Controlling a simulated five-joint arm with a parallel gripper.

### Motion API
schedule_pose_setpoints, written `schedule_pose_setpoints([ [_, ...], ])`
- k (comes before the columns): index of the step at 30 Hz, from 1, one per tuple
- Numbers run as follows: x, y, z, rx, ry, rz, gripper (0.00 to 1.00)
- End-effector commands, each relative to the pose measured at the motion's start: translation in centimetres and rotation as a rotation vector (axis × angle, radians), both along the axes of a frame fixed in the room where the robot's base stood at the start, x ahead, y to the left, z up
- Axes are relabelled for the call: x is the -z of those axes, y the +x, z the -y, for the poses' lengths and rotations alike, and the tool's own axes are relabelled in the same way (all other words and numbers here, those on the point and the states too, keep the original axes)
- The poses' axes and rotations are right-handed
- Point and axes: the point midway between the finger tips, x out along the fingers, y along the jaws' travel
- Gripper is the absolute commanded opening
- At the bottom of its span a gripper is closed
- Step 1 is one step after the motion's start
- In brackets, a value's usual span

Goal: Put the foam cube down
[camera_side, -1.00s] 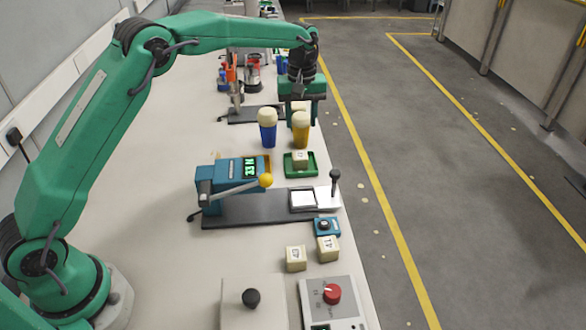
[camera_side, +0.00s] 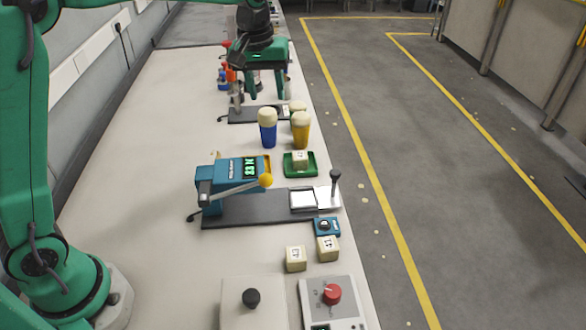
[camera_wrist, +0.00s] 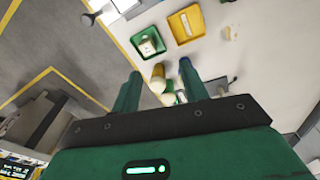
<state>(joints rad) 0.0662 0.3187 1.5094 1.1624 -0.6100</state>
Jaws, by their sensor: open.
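One cream foam cube (camera_side: 300,159) with a dark mark sits in the green tray (camera_side: 313,170); it also shows in the wrist view (camera_wrist: 148,46). Two similar cubes, a left one (camera_side: 295,259) and a right one (camera_side: 327,249), sit near the front of the bench. A cream object (camera_side: 298,106) shows partly behind the yellow cup; its shape is hidden. My gripper (camera_side: 266,95) is open and empty, fingers down, above the far part of the bench, behind the cups and apart from the tray. Its two fingers also show apart in the wrist view (camera_wrist: 159,69).
A blue cup (camera_side: 268,135) and a yellow cup (camera_side: 301,135), both with cream tops, stand between my gripper and the green tray. A blue device (camera_side: 235,172) with a yellow-knobbed lever stands nearer. A red-knobbed box (camera_side: 332,294) is in front. The bench's left side is clear.

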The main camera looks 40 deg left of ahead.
Motion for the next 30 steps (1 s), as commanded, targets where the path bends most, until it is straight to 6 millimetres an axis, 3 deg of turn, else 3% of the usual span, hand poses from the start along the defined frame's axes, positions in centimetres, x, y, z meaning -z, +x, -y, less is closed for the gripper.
schedule_pose_setpoints([
  [6,-2.7,-4.7,-0.9,0.087,0.015,0.061,0.44],
  [15,-4.5,-11.5,-1.8,0.21,0.046,0.142,0.44],
  [23,-4.5,-17.3,-2.5,0.313,0.083,0.209,0.44],
  [30,-3.2,-22.4,-2.9,0.406,0.124,0.27,0.44],
])
